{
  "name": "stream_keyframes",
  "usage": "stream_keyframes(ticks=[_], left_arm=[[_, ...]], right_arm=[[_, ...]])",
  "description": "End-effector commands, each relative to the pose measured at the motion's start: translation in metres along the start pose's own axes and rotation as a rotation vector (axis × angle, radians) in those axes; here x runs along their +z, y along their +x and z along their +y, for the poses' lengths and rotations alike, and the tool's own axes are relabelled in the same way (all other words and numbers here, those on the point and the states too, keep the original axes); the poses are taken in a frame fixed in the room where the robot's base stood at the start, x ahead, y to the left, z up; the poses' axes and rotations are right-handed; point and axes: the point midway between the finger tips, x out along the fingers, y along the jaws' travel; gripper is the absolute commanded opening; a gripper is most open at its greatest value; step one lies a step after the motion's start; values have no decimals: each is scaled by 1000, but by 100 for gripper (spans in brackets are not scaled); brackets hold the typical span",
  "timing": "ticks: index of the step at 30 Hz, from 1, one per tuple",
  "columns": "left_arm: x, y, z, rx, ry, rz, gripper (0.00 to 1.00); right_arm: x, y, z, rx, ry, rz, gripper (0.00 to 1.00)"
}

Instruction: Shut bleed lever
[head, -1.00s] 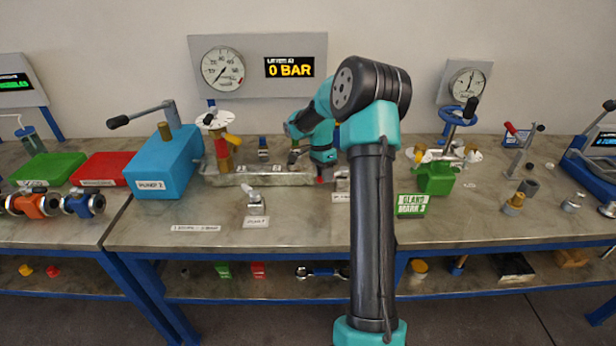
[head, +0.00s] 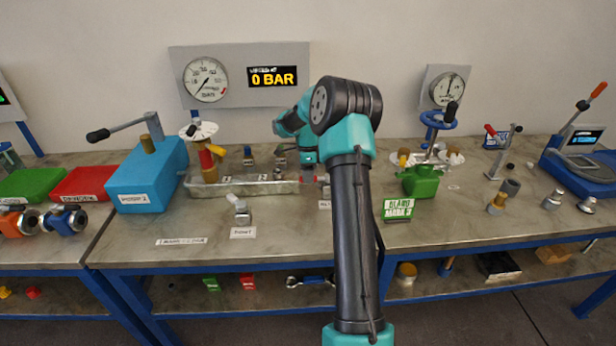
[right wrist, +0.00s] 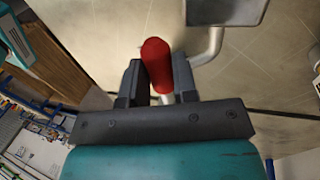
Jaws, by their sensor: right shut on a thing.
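In the right wrist view, a lever with a rounded red grip (right wrist: 157,62) and a pale metal stem stands between the fingers of my right gripper (right wrist: 152,85). The fingers are shut on it. In the head view, my right gripper (head: 311,172) is low at the right end of the metal tray on the bench. A small bit of red shows beside it, and my own arm hides most of the lever. The display (head: 273,77) behind reads 0 BAR. My left gripper is not in view.
A round gauge (head: 205,80) is on the back panel. A green block (head: 421,182) stands to the right. The front bench strip is mostly clear.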

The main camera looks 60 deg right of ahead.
Motion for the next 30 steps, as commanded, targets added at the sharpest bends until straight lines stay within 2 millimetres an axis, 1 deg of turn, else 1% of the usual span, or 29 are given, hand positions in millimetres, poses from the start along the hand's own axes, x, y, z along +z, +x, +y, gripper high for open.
stream_keyframes(ticks=[5, 6, 14, 23, 26, 30], left_arm=[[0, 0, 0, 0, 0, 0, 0], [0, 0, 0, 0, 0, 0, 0], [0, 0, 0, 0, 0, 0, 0], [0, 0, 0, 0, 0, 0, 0], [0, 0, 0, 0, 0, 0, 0], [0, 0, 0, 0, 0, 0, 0]], right_arm=[[0, -2, -1, -7, 6, -3, 0], [0, -2, -2, -7, 6, -3, 28], [0, -1, -1, -5, 3, -2, 52], [0, -2, -1, -4, 2, -1, 52], [0, -8, -1, -5, 2, -2, 52], [0, -24, -1, -6, 2, -2, 52]])
